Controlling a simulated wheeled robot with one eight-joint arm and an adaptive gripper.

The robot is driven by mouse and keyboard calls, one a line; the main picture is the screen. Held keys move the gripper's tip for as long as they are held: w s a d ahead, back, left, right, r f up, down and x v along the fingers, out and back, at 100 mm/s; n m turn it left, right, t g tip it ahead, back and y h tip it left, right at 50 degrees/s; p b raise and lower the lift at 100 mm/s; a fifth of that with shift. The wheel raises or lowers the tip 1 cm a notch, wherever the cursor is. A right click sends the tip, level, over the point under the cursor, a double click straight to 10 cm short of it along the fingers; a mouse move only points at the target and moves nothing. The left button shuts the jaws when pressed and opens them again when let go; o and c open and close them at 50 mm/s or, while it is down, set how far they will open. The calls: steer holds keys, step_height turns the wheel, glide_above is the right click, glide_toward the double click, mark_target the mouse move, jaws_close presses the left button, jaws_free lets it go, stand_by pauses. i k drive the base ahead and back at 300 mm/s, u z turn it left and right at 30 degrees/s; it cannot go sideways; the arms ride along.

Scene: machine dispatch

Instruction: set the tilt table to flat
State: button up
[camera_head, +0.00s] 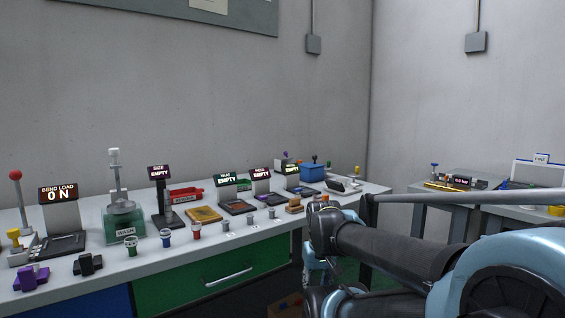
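A small device with a slanted dark and white top (342,185) stands near the right end of the long bench. It looks like the tilt table, but it is small and its exact angle cannot be told. A yellow-knobbed lever (357,171) stands right behind it. My arm fills the lower right of the view, its dark and light-blue links in front of the bench's right end. My gripper's fingers cannot be made out in this view.
The long bench (75,284) carries a "BEND LOAD 0 N" display (58,193), a wash station (124,222), several "EMPTY" displays, small coloured parts along its front, and a blue box (313,173). A second table (425,189) with a display stands at right. The wall is behind.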

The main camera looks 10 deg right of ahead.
mark_target(287, 160)
steer(key=u, duration=1.1)
steer(key=k, duration=1.1)
steer(key=z, duration=1.25)
steer(key=i, duration=1.4)
steer(key=u, duration=0.05)
